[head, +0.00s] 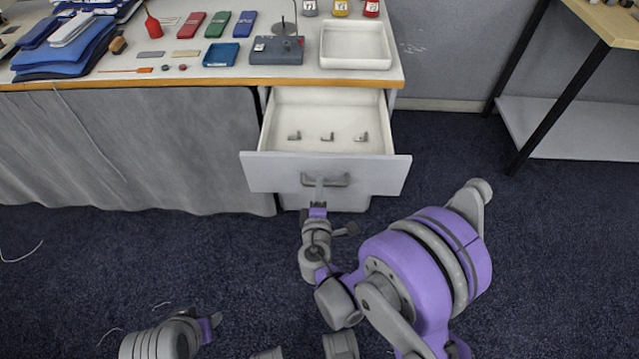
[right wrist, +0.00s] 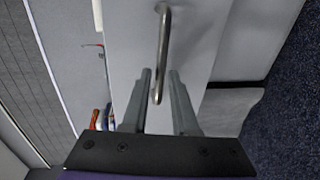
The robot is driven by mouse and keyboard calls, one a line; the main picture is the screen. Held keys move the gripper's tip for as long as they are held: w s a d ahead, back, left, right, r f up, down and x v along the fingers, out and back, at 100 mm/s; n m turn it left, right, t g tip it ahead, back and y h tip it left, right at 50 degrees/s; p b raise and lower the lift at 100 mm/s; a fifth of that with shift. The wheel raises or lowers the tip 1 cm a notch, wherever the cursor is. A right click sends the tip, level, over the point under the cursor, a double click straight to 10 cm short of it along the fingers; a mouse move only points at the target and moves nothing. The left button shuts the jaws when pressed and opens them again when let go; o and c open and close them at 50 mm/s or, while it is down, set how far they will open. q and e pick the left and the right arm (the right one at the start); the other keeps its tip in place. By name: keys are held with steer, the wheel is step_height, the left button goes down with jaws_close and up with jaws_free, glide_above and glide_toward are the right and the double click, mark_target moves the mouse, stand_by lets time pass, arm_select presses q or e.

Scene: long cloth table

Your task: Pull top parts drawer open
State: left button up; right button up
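The top parts drawer (head: 385,173) stands pulled out from under the table's right end, its pale inside showing. Its grey bar handle (head: 342,182) is on the front panel. In the right wrist view the handle (right wrist: 163,50) passes between the fingertips. My right gripper (head: 319,192) is at the handle. Its fingers (right wrist: 160,82) are apart, one on each side of the bar, with a gap visible. My left gripper (head: 214,320) is low at the bottom left, away from the drawer; its finger opening is unclear.
Several small metal parts (head: 328,136) lie in the drawer. The table top (head: 130,58) holds a white tray (head: 355,46), a grey device (head: 276,50) and a blue tray (head: 221,55). A shelf stand (head: 570,128) is at right. Blue carpet is clear in front.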

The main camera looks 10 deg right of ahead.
arm_select(q)
steer(key=shift+r, duration=0.35)
arm_select(e)
steer(key=v, duration=0.8)
steer(key=shift+s, duration=0.35)
steer(key=shift+a+r, duration=0.1)
steer(key=s+d+m+g, duration=0.7)
steer(key=d+m, duration=0.2)
steer(key=d, duration=0.1)
steer(key=s+a+m+g+y, duration=0.2)
steer(key=s+m+g+y, duration=0.3)
steer(key=s, duration=0.6)
arm_select(q)
step_height(320, 180, up, 20)
steer(key=w+t+p, duration=0.1)
steer(key=p, duration=1.7)
steer(key=shift+w+r+p, duration=0.25)
steer(key=shift+w+p, duration=0.05)
steer(key=shift+w, duration=0.1)
arm_select(e)
step_height(320, 180, up, 22)
steer(key=w+t, duration=0.1)
steer(key=t, duration=0.1)
steer(key=shift+w+a+f+m+h, duration=0.2)
steer(key=shift+a+f+m+h, duration=0.05)
steer(key=shift+a+m+h, duration=0.15)
